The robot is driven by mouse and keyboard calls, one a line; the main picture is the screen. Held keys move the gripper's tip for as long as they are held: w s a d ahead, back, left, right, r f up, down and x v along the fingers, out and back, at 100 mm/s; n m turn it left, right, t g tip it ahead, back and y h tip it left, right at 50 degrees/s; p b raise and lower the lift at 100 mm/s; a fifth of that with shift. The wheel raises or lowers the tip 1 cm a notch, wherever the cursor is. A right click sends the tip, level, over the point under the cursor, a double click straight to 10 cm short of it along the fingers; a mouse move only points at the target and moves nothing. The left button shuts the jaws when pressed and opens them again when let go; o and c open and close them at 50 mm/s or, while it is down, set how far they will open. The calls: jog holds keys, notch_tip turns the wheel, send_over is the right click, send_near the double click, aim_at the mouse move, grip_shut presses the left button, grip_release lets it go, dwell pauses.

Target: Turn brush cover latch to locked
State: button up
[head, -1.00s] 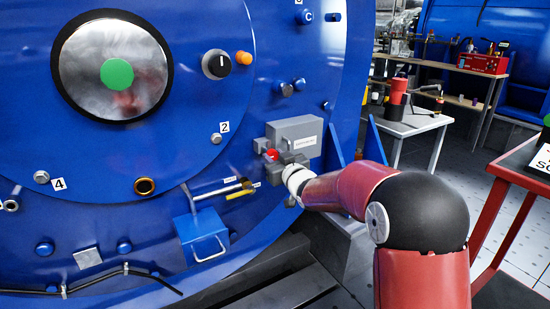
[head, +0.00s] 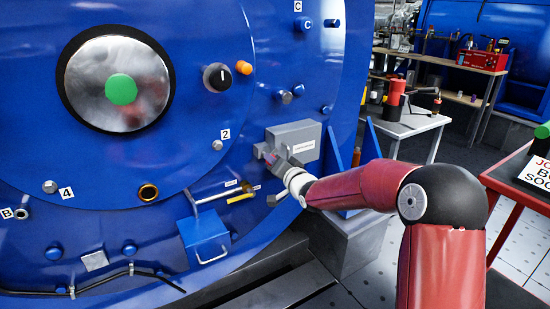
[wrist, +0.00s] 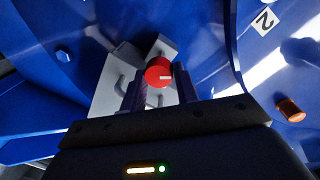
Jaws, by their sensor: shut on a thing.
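I cannot tell from any readable label whether this knob is the brush cover latch. My gripper (head: 277,162) is at the left end of the housing and hides most of the knob in the head view. In the wrist view the two dark fingers of my gripper (wrist: 160,82) stand on either side of the knob and are shut on it.
A yellow-handled lever (head: 240,198) and a blue box (head: 204,241) with a wire handle are left of my gripper. A black selector knob (head: 216,76) and orange button (head: 244,68) are above. A red table (head: 512,190) stands at the right.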

jog(key=shift+d+f+m+g+y+p, duration=0.1)
jog(key=shift+m+g+y+p, duration=0.1)
jog(key=shift+m+p, duration=1.1)
jog(key=shift+d+m+g+y+p, duration=0.15)
jog(key=shift+m+p, duration=0.45)
jog(key=shift+m, duration=1.4)
jog(key=shift+a, duration=0.1)
jog(key=o, duration=1)
jog(key=shift+c, duration=0.2)
jog(key=v, duration=0.7)
jog(key=shift+s+d, duration=0.2)
jog(key=shift+s, duration=0.1)
